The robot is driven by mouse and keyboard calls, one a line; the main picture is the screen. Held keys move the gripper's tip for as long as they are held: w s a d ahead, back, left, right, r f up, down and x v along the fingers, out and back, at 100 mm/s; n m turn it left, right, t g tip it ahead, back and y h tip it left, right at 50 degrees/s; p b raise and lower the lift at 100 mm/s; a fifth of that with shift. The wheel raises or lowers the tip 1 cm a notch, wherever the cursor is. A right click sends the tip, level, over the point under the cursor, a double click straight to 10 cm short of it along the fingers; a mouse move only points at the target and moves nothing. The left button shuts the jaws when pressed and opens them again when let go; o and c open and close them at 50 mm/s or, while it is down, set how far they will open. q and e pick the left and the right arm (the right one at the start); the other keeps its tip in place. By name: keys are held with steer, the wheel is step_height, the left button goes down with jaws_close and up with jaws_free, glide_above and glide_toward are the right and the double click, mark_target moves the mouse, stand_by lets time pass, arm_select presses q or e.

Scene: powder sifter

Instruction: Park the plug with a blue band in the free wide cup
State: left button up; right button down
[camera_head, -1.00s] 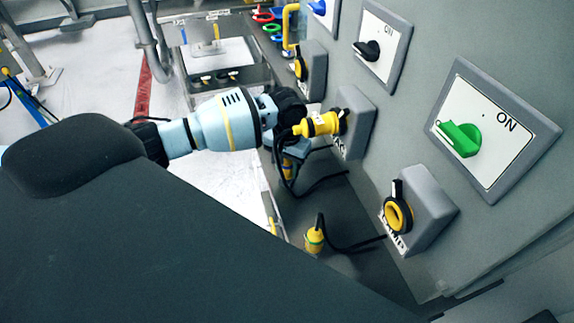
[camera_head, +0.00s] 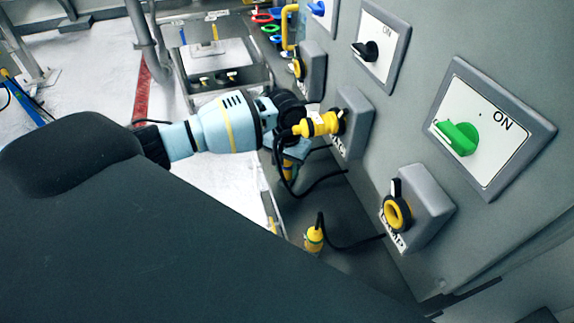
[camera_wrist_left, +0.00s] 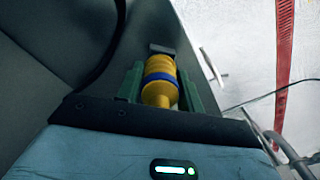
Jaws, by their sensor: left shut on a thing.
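The yellow plug with a blue band (camera_wrist_left: 161,84) is between the green fingers of my left gripper (camera_wrist_left: 158,88) in the left wrist view, and the gripper is shut on it. In the head view my left gripper (camera_head: 288,152) is in front of the grey panel, and a yellow plug (camera_head: 288,170) shows partly below it. A yellow plug with a green band (camera_head: 314,238) stands upright on the dark ledge, with a black cable. I cannot make out a free wide cup. My right gripper is not in view.
Another yellow plug (camera_head: 320,124) sits in a panel socket close to my gripper. An empty yellow-ringed socket (camera_head: 396,213) is lower right. A green switch (camera_head: 458,138) is at right. Coloured rings (camera_head: 265,17) lie at the back. Black cables (camera_head: 345,246) cross the ledge (camera_head: 350,275).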

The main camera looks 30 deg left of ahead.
arm_select(q)
steer(key=shift+f, duration=0.6)
stand_by(0.3)
steer(key=o, duration=1.3)
steer(key=shift+o, duration=0.2)
step_height(320, 180, up, 8)
steer(key=shift+f, duration=0.1)
